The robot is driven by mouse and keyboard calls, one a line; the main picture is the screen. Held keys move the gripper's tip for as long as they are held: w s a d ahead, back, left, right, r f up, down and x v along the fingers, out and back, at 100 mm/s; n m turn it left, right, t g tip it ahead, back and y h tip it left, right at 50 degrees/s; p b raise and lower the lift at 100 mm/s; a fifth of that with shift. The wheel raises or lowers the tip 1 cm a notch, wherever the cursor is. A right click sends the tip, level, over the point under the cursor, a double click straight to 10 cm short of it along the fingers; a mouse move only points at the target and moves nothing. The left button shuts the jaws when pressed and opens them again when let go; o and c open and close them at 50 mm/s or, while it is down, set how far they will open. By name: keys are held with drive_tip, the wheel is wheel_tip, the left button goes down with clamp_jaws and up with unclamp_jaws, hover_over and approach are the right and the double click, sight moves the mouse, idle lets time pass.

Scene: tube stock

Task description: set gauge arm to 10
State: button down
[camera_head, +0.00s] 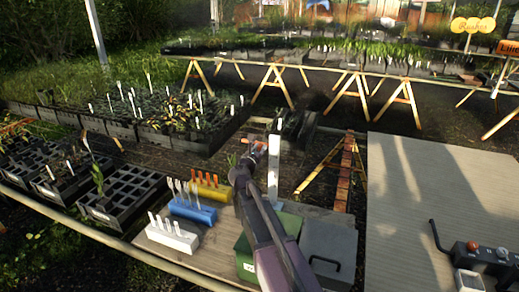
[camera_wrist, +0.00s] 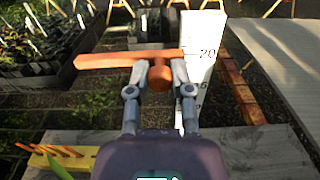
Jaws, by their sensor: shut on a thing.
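The gauge is a white upright post (camera_head: 273,170) on the bench, and it fills the right of centre in the wrist view (camera_wrist: 197,40). It has black marks; "20" reads clearly near the top, and lower figures are partly hidden by my right finger. The orange gauge arm (camera_wrist: 110,59) lies across the post, its right end at about the "20" mark. It shows small in the head view (camera_head: 256,144). My gripper (camera_wrist: 160,76) is shut on the orange knob (camera_wrist: 160,83) below the arm; in the head view my gripper (camera_head: 247,160) is left of the post.
Yellow (camera_head: 210,191), blue (camera_head: 193,209) and white (camera_head: 172,236) label blocks stand left of my arm. A green box (camera_head: 245,262) and a grey lidded box (camera_head: 328,245) are near the arm. A panel with a lever (camera_head: 434,236) is at right. Plant trays (camera_head: 120,193) lie left.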

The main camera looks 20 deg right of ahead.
drive_tip(key=shift+f, duration=0.1)
wheel_tip(320, 180, down, 5)
drive_tip(key=b, duration=0.5)
drive_tip(key=shift+w, duration=0.1)
drive_tip(key=shift+c, duration=2.4)
unclamp_jaws()
drive_tip(key=v, duration=1.2)
